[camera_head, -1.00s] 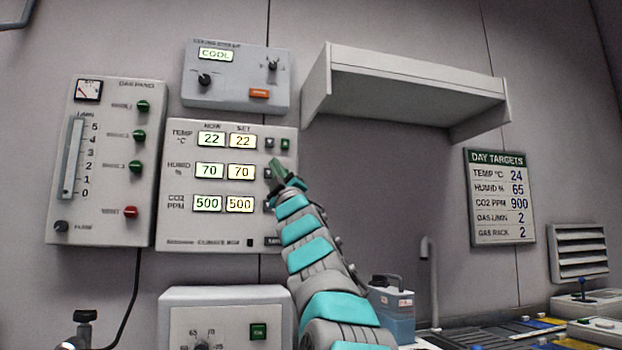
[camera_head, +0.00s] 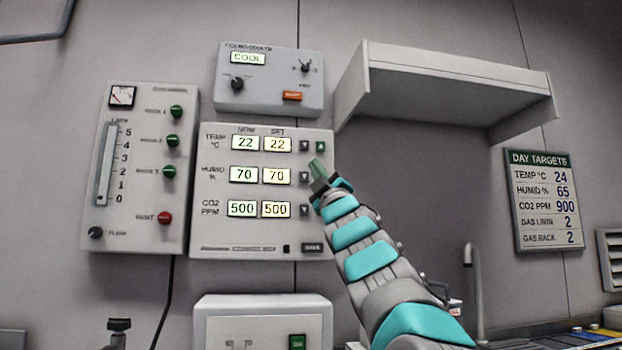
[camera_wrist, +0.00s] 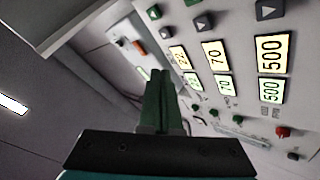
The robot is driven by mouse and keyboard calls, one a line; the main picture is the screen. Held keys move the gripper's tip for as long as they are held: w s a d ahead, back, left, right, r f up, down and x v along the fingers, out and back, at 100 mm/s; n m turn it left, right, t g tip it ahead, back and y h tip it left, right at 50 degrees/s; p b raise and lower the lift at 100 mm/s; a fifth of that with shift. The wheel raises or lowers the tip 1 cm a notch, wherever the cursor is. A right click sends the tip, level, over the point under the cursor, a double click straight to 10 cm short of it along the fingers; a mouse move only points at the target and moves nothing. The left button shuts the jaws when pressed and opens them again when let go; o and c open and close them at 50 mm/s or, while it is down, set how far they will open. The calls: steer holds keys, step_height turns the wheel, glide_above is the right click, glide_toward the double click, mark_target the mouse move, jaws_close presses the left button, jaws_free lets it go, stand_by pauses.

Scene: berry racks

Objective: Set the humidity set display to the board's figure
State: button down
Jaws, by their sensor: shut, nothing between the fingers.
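The climate box (camera_head: 225,220) is on the wall. Its humidity set display (camera_head: 275,175) reads 70, as does the humidity now display (camera_head: 243,175). The humidity down button (camera_head: 304,178) shows to the right of the set display; the up button beside it is hidden behind my gripper. The DAY TARGETS board (camera_head: 543,205) gives humidity 65. My gripper (camera_head: 317,168) is shut and empty, its tips in front of the button columns below the temperature up button (camera_head: 321,146). In the wrist view, my gripper (camera_wrist: 160,75) appears clear of the humidity set display (camera_wrist: 214,55); contact cannot be told.
A cooling unit (camera_head: 268,95) is above the box and a gas panel (camera_head: 140,225) is to its left. A shelf (camera_head: 440,85) juts out at upper right. Another control box (camera_head: 215,310) is below.

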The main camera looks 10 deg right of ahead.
mark_target(304, 177)
steer(key=w+p, duration=0.6)
steer(key=w, duration=0.3)
stand_by(0.4)
steer(key=shift+s, duration=0.1)
steer(key=shift+p, duration=0.35)
stand_by(1.4)
steer(key=shift+w, duration=0.45)
